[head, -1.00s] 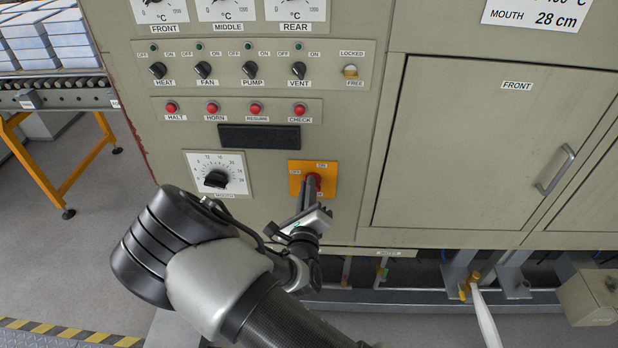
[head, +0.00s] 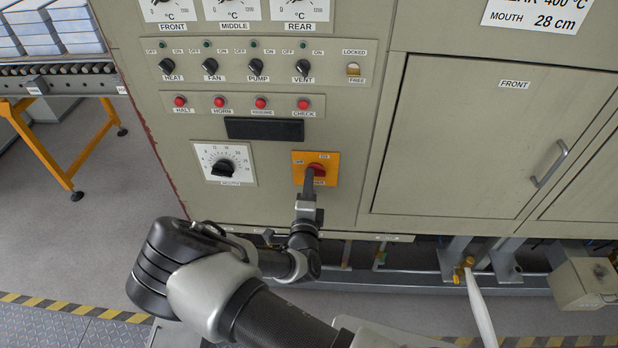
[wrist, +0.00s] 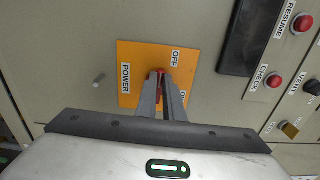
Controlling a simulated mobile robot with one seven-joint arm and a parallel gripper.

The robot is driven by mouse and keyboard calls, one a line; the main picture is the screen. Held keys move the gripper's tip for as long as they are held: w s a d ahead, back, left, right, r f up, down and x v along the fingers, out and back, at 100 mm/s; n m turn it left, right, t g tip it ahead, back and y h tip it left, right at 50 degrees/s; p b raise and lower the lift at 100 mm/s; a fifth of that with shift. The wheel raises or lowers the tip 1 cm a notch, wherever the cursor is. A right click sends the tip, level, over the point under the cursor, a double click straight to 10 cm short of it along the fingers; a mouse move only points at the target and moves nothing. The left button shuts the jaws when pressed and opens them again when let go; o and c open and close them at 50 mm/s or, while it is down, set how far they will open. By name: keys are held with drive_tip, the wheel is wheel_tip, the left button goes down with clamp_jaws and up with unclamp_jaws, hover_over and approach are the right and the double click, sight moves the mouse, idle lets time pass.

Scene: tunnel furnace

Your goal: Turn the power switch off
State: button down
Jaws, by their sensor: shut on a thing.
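The power switch is a red rotary handle (head: 321,169) on an orange plate (head: 329,158) low on the panel, right of the mouth dial. In the wrist view the orange plate (wrist: 131,57) carries POWER and OFF labels, and a third label is partly hidden by a finger. My gripper (head: 312,172) reaches up to the switch from below. In the wrist view my gripper's fingers (wrist: 162,82) are closed on the red handle (wrist: 161,73), which is mostly hidden between them. The handle's exact angle is hard to tell.
Above are red push buttons (head: 261,103), a dark display (head: 264,129) and black selector knobs (head: 257,68). The mouth dial (head: 222,167) is close on the left. A cabinet door (head: 470,140) with a handle is on the right. A roller conveyor (head: 60,82) stands far left.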

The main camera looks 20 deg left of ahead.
drive_tip(key=shift+n, duration=0.3)
drive_tip(key=c, duration=1.9)
unclamp_jaws()
drive_tip(key=shift+o, duration=0.2)
drive_tip(key=shift+s, duration=0.1)
drive_tip(key=v, duration=1.7)
drive_tip(key=shift+b, duration=0.45)
drive_tip(key=shift+d+r, duration=0.1)
drive_tip(key=shift+d, duration=0.05)
